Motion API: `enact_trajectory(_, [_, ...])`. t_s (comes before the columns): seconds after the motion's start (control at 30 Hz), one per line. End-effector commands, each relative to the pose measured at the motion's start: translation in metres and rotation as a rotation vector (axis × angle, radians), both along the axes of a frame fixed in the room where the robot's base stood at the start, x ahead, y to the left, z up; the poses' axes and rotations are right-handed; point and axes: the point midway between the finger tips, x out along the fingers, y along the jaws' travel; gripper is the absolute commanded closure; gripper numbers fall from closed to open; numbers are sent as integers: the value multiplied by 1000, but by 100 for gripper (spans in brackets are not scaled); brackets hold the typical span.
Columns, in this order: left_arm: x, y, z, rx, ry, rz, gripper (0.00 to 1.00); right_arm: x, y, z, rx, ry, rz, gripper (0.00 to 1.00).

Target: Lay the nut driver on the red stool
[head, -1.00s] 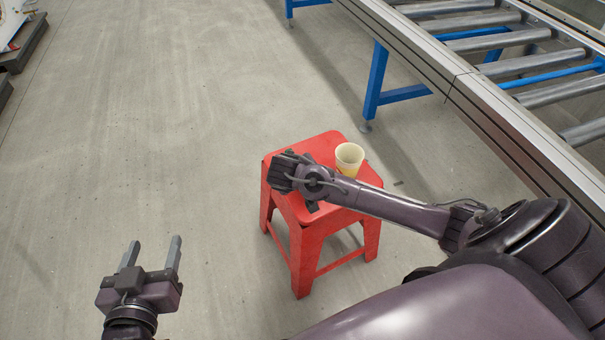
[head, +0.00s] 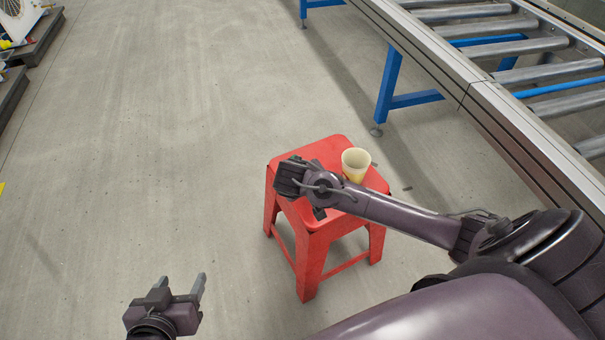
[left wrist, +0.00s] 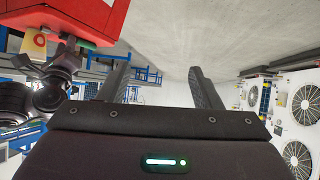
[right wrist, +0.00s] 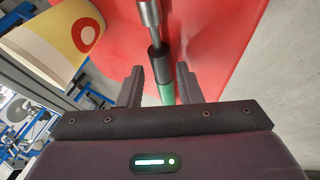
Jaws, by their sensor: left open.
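The red stool (head: 328,150) stands on the floor in the head view. The nut driver (right wrist: 155,45), with a metal shaft, black collar and green handle, shows against the red seat in the right wrist view. My right gripper (right wrist: 160,80) is around its handle; the fingers stand apart, with a gap between the left finger and the handle. Whether the driver rests fully on the seat is unclear. In the head view my right gripper (head: 290,178) is over the seat's left part and the driver is hidden. My left gripper (head: 180,284) is open and empty, low over the floor.
A cream cup (head: 355,163) stands on the seat beside my right wrist. It shows large in the right wrist view (right wrist: 50,45). A roller conveyor (head: 480,75) with blue legs runs at the right. The floor left of the stool is clear.

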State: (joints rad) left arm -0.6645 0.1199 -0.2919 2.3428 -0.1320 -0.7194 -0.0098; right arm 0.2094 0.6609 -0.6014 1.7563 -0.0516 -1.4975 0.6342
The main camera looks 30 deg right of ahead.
Motion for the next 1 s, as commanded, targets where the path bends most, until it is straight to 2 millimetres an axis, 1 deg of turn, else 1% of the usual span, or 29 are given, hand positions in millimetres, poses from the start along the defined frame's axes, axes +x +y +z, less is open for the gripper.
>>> enact_trajectory(0.03, [-9, 2, -8, 21, 52, -5, 41, -1, 2, 8, 0, -5, -2, 68])
enact_trajectory(0.2, [-38, 9, -38, 88, 221, -20, 41, -6, 9, 24, 0, -9, -3, 68])
enact_trajectory(0.27, [-49, 12, -47, 111, 279, -26, 41, -8, 12, 29, 1, -9, -4, 68])
enact_trajectory(0.4, [-71, 24, -58, 171, 409, -26, 41, -19, 26, 56, 1, -13, -4, 68])
enact_trajectory(0.53, [-71, 31, -58, 189, 439, -14, 41, -28, 37, 73, 1, -13, -4, 68])
enact_trajectory(0.7, [-72, 36, -59, 203, 464, -6, 41, -34, 45, 84, 1, -12, -5, 68])
enact_trajectory(0.77, [-73, 36, -59, 205, 468, -4, 41, -39, 51, 82, 13, -2, 8, 68])
enact_trajectory(0.87, [-73, 37, -60, 206, 470, -3, 41, -55, 76, 66, 77, 36, 77, 68])
enact_trajectory(0.97, [-73, 37, -60, 206, 470, -3, 41, -85, 116, 42, 195, 92, 197, 68])
enact_trajectory(1.0, [-73, 37, -60, 206, 470, -3, 41, -100, 134, 35, 253, 109, 248, 68])
